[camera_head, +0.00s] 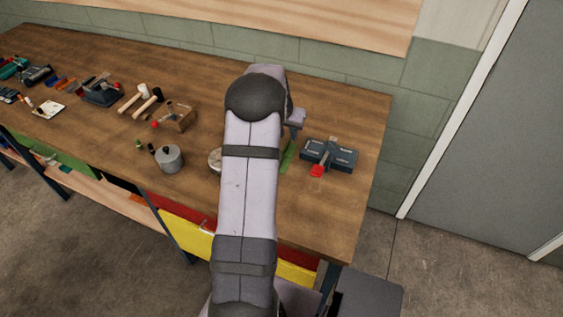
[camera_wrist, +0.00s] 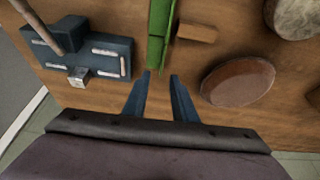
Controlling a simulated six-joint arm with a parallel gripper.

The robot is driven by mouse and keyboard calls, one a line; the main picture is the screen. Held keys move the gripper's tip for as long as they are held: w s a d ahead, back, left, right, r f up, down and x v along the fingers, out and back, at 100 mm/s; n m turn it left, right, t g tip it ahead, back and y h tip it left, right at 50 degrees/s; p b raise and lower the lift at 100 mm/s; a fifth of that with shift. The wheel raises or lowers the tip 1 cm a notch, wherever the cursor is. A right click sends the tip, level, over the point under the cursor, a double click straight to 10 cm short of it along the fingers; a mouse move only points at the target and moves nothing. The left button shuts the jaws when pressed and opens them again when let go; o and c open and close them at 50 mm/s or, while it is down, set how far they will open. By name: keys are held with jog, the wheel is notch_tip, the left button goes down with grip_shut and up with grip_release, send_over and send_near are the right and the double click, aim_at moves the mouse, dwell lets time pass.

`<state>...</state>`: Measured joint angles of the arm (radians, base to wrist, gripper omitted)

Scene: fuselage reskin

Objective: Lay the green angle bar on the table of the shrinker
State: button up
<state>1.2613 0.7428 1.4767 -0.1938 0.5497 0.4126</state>
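The green angle bar (camera_wrist: 158,35) runs up and down at the top middle of the wrist view, its near end close to the fingertips. In the head view it shows as a green strip (camera_head: 288,157) on the table beside my arm, which hides part of it. The dark blue-grey shrinker (camera_head: 343,157) has a red-tipped lever and stands right of the bar; it also shows at upper left in the wrist view (camera_wrist: 103,48). My gripper (camera_wrist: 161,75) has its two blue fingers apart with nothing held between them. Its fingers are mostly hidden in the head view.
A small wooden block (camera_wrist: 197,32) lies beside the bar, with a round brown-topped object (camera_wrist: 238,82) nearby. A grey pot (camera_head: 169,158), mallets (camera_head: 147,103) and other tools stand to the left. The wooden table (camera_head: 330,215) is clear in front of the shrinker; its right edge is close.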

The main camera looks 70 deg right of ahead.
jog(key=shift+p+x, duration=0.9)
jog(key=shift+x, duration=1.25)
grip_shut()
